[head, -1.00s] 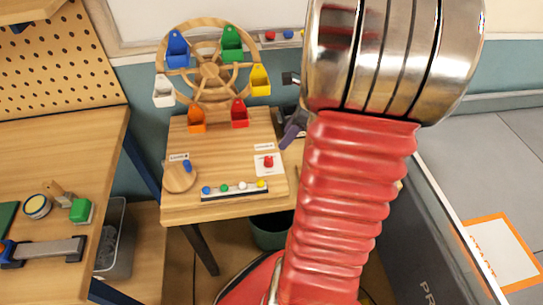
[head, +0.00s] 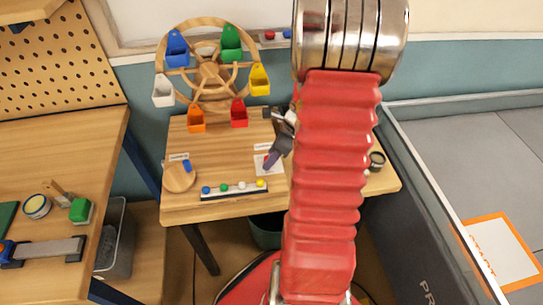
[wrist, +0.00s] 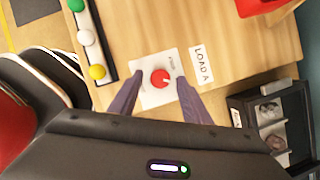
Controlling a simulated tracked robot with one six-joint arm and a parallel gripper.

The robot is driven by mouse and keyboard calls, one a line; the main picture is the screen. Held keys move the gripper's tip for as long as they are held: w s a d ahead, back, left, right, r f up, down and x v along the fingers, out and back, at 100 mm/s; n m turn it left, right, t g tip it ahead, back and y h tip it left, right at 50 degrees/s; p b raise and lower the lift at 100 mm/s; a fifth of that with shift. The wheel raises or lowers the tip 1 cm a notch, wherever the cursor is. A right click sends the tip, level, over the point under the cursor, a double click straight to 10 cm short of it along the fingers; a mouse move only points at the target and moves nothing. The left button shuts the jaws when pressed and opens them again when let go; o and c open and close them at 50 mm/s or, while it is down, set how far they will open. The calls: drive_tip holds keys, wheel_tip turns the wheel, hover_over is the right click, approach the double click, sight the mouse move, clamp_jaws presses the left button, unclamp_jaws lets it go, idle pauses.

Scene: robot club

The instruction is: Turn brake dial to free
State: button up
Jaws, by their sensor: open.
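The brake dial is a red round knob (wrist: 160,78) on a white square plate (wrist: 155,95) in the wrist view. A small white mark shows on the knob; small lettering on the plate is too blurred to read surely. In the head view the plate (head: 261,169) shows at the right front of the wooden board, and my fingers largely cover the knob. My gripper (wrist: 158,76) is open, its two purple fingers on either side of the knob in the wrist view. I cannot tell whether they touch it. In the head view my gripper (head: 271,161) is over the plate.
A wooden wheel (head: 211,72) with coloured buckets stands behind. A rail of coloured balls (head: 234,190) lies in front, and a wooden disc with a blue peg (head: 180,178) is at left. A "LOAD A" card (wrist: 201,65) lies beside the dial plate. Bare wood lies between disc and plate.

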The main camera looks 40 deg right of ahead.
drive_tip(key=shift+w+f, duration=0.15)
drive_tip(key=shift+f, duration=0.2)
drive_tip(key=shift+c, duration=0.2)
